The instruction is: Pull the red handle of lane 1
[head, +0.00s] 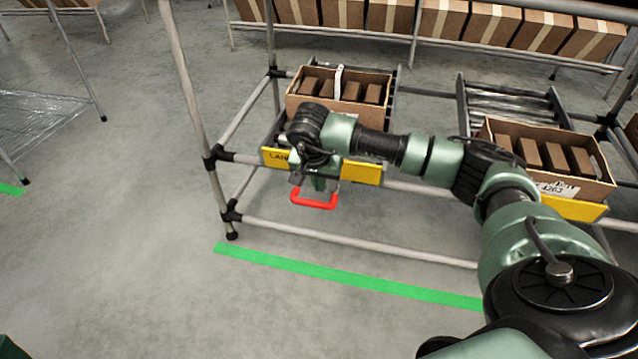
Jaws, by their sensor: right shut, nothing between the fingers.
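The red handle (314,204) hangs below the yellow lane sign (360,173) at the front of the left lane. The sign's lettering starts with "LAN"; my arm covers the rest. My right arm reaches in from the right, and my right gripper (298,178) is just above the handle's left side. It is shut with nothing held. Its fingertips are small and dark here, and I cannot tell whether they touch the handle. My left gripper is out of the picture.
An open carton (378,111) with several brown boxes sits tilted in the left lane, and another carton (592,190) in the right lane. Metal rack posts and rails frame the lanes. Green tape (340,276) marks the clear floor in front.

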